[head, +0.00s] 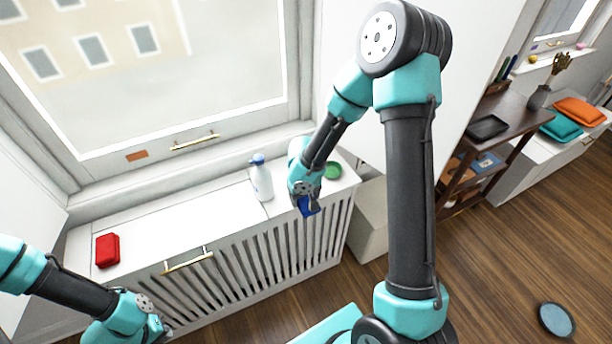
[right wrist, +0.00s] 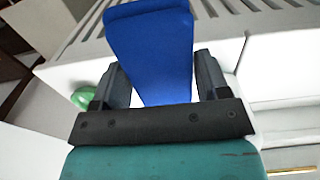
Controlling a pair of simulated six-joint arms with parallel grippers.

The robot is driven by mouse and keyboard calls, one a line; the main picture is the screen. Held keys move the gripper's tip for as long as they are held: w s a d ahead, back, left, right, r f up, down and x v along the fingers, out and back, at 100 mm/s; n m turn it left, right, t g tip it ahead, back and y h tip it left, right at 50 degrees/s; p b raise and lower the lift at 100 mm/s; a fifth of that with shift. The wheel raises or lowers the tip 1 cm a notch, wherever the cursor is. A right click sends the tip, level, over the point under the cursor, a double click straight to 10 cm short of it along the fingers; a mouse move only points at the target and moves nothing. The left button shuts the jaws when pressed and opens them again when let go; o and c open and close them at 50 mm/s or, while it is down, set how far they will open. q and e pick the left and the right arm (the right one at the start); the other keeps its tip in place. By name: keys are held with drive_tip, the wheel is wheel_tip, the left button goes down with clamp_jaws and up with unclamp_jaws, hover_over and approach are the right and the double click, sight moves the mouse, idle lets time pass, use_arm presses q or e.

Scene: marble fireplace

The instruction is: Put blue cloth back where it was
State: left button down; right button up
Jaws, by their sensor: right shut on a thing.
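The blue cloth (right wrist: 152,50) is a folded blue slab in the right wrist view, held between the two fingers of my right gripper (right wrist: 157,80). In the head view the blue cloth (head: 308,206) shows as a small patch below my right gripper (head: 305,194), at the front edge of the white slatted radiator cover (head: 200,220). The gripper hides part of it there. My left gripper (head: 158,332) is at the lower left, in front of the cover; its fingers are not clear enough to tell their state.
A red cloth (head: 108,250) lies on the cover's left end. A white spray bottle (head: 262,180) with a blue top stands left of my right gripper, and a green round item (head: 332,171) lies to its right. The cover top between red cloth and bottle is clear. A dark shelf (head: 500,118) stands right.

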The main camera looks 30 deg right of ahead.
drive_tip(key=w+d, duration=0.2)
drive_tip(key=w, duration=0.2)
drive_tip(key=w+d+f, duration=0.1)
drive_tip(key=w+d, duration=0.2)
drive_tip(key=w, duration=0.1)
drive_tip(key=w+d, duration=0.2)
drive_tip(key=w, duration=0.2)
drive_tip(key=shift+d+f, duration=0.15)
drive_tip(key=shift+w+d, duration=0.15)
drive_tip(key=shift+w, duration=0.05)
drive_tip(key=shift+f, duration=1.75)
drive_tip(key=shift+f, duration=0.15)
drive_tip(key=o, duration=0.9)
wheel_tip(320, 180, up, 12)
